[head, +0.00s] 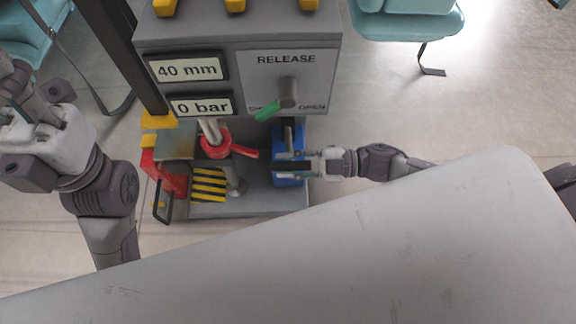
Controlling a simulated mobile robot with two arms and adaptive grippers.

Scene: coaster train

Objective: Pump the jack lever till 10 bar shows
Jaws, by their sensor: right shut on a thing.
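The grey jack unit (237,33) stands ahead, with panels reading "40 mm" (187,69) and "0 bar" (202,106). Its release knob (288,93) has a green handle (267,110) pointing down-left, over the partly covered word beside "OPEN". A dark upright lever (288,131) rises at a blue block (287,181) on the base. My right gripper (291,166) reaches in from the right and is shut on this lever, in front of the blue block. The fingers partly hide the lever. My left gripper (27,130) is at the far left, away from the unit; its fingertips are unclear.
A red collar with a handle (216,148) surrounds a metal rod beside a black-and-yellow striped plate (208,186). Red and yellow parts stand at the base's left. A large pale surface fills the foreground.

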